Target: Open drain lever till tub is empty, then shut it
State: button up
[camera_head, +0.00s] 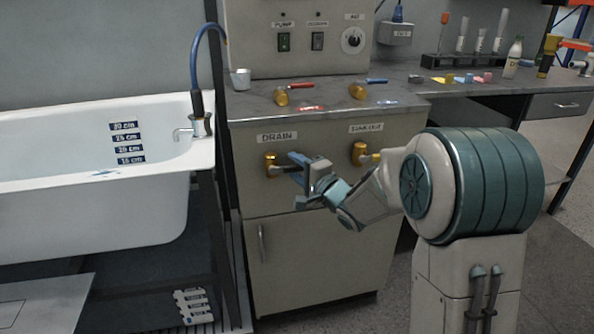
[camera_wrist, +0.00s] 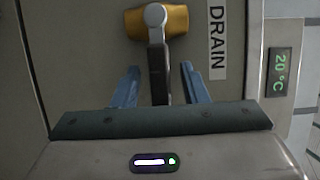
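The drain valve (camera_head: 271,162) is a brass fitting on the cabinet front below the DRAIN label (camera_head: 277,137). In the wrist view its brass body (camera_wrist: 172,20) is at the top. My gripper (camera_head: 297,170) is at the drain valve; in the wrist view my gripper (camera_wrist: 160,85) is open, with a gap on each side of the lever. The white tub (camera_head: 100,215) stands at the left with depth marks on its inner wall. I cannot tell its water level.
A second brass valve (camera_head: 360,154) sits to the right under another label, close to my arm. Red-handled (camera_head: 283,96) and blue-handled (camera_head: 358,90) valves are on the counter. A control panel (camera_head: 297,40) stands behind. A cabinet handle (camera_head: 262,243) is below.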

grip_shut()
